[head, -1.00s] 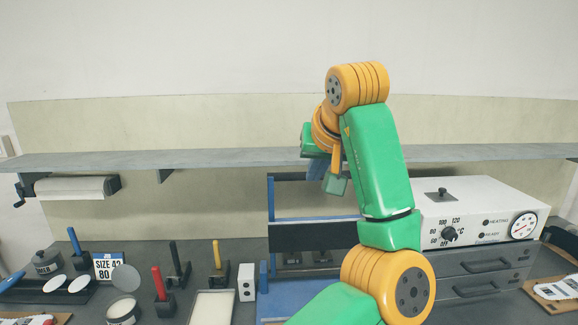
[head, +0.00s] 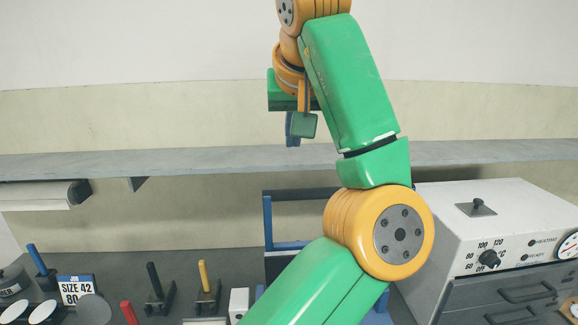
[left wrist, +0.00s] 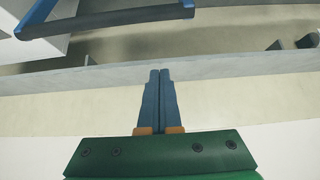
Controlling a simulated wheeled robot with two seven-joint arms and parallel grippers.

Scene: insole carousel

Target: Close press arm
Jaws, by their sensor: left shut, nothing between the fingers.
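The press arm (head: 268,222) stands raised as a blue frame with a dark crossbar (head: 300,194) on top, behind my arm in the head view. Its crossbar also shows at the top left of the left wrist view (left wrist: 105,20). My left gripper (head: 292,138) is above the crossbar in the head view, in front of the shelf, and apart from it. Its two blue fingers (left wrist: 160,72) are together and empty in the left wrist view. My green and orange left arm hides much of the press's lower part. My right gripper is out of view.
A grey shelf (head: 200,158) runs along the wall behind. A white heater box (head: 520,212) with a dial and gauge stands at right. A size sign (head: 76,290), black-handled tool (head: 154,280) and yellow-handled tool (head: 204,276) stand at left.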

